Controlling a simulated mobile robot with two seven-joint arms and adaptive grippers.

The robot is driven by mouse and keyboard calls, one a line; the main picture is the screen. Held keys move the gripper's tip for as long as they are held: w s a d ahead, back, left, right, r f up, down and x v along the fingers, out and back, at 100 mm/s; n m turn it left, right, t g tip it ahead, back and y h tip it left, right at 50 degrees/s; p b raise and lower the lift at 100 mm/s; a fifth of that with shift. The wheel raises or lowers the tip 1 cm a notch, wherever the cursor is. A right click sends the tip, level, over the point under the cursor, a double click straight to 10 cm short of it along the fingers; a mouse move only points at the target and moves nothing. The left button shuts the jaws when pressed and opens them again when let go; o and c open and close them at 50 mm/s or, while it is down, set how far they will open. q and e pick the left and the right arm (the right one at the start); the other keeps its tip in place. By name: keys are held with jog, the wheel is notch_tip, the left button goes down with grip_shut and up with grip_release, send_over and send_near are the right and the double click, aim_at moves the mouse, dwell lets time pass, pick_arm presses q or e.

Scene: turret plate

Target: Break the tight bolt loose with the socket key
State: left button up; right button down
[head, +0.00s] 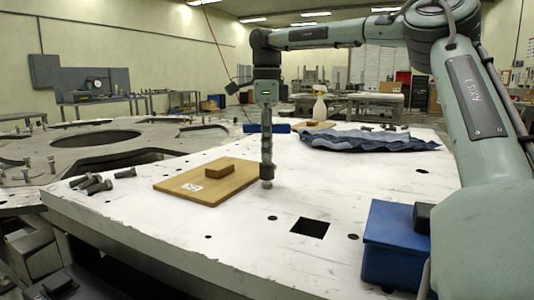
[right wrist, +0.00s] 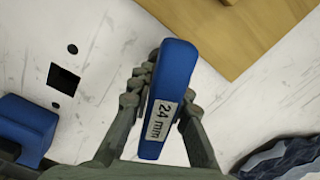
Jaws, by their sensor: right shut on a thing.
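My right gripper (head: 267,140) hangs fingers down over the white table. It is shut on the blue handle of the socket key (head: 282,128), which spans left to right behind the near finger. In the right wrist view the handle (right wrist: 172,85) sits between both fingers and bears a "24 mm" label. The key's lower end (head: 267,183) points down at the table, just right of the wooden board. I cannot tell whether it touches a bolt there; any bolt under it is hidden. My left gripper is not in view.
The wooden board (head: 175,183) carries a small brown block (head: 219,171). Loose bolts (head: 95,184) lie left of it. A square hole (head: 310,228) and a blue box (head: 395,245) are to the right.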

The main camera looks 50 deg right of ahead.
jog(key=shift+r, duration=0.45)
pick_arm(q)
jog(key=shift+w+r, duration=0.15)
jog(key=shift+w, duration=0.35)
pick_arm(e)
jog(key=shift+r, duration=0.1)
notch_tip(320, 180, up, 3)
jog(key=shift+f, duration=0.2)
jog(key=shift+r, duration=0.35)
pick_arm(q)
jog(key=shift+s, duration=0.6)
pick_arm(e)
jog(key=shift+a, duration=0.1)
